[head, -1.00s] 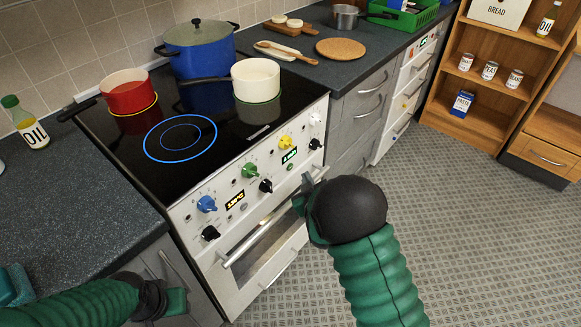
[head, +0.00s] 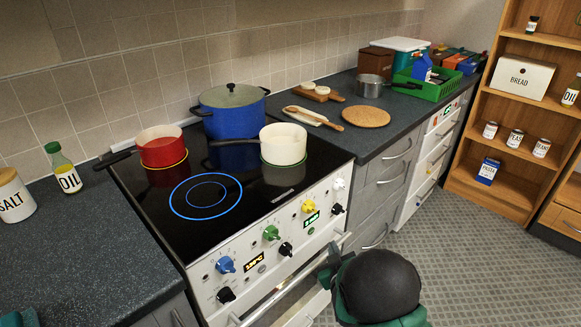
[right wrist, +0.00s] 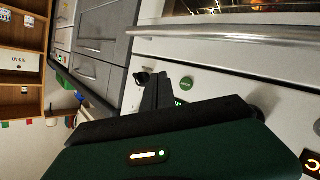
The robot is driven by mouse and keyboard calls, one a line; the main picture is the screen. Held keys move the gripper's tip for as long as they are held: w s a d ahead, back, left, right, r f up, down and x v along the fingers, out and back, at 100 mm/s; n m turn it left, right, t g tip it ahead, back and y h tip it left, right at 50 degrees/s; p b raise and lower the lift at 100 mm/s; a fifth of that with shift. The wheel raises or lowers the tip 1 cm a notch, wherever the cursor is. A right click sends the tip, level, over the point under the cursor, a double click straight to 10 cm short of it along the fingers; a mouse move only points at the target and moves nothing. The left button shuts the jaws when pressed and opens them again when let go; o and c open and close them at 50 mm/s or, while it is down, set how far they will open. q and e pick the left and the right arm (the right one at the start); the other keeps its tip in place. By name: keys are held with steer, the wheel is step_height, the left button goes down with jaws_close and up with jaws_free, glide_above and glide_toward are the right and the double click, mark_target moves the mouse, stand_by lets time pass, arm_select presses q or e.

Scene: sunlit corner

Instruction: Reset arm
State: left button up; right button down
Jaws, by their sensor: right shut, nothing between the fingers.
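My right gripper (head: 330,270) is shut and empty. In the head view it is just in front of the white oven front (head: 205,290), near the right end of the oven's handle (head: 268,300), with my dark round wrist close behind it. In the right wrist view its fingers (right wrist: 165,88) are together in front of the white control panel, beside the long metal handle (right wrist: 230,35). I cannot tell whether they touch the panel. My left gripper is not in view.
The black hob (head: 255,205) bears a red pot (head: 162,148), a blue pot (head: 232,118) and a cream pan (head: 283,146). An oil bottle (head: 66,172) and salt jar (head: 14,198) stand left. Wooden shelves (head: 500,130) stand right. The patterned floor (head: 460,240) is clear.

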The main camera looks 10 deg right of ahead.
steer(key=s+r+m+g+y+p, duration=0.15)
steer(key=s+g, duration=0.45)
steer(key=s, duration=0.9)
steer(key=s+m+g+b, duration=0.1)
steer(key=s+m+g, duration=0.35)
steer(key=s, duration=1.05)
step_height(320, 180, up, 19)
steer(key=n+g+p, duration=0.1)
steer(key=p, duration=1.8)
steer(key=shift+w+f+n+p, duration=0.15)
steer(key=shift+w+n+p, duration=0.15)
steer(key=shift+p, duration=0.1)
steer(key=shift+g, duration=0.25)
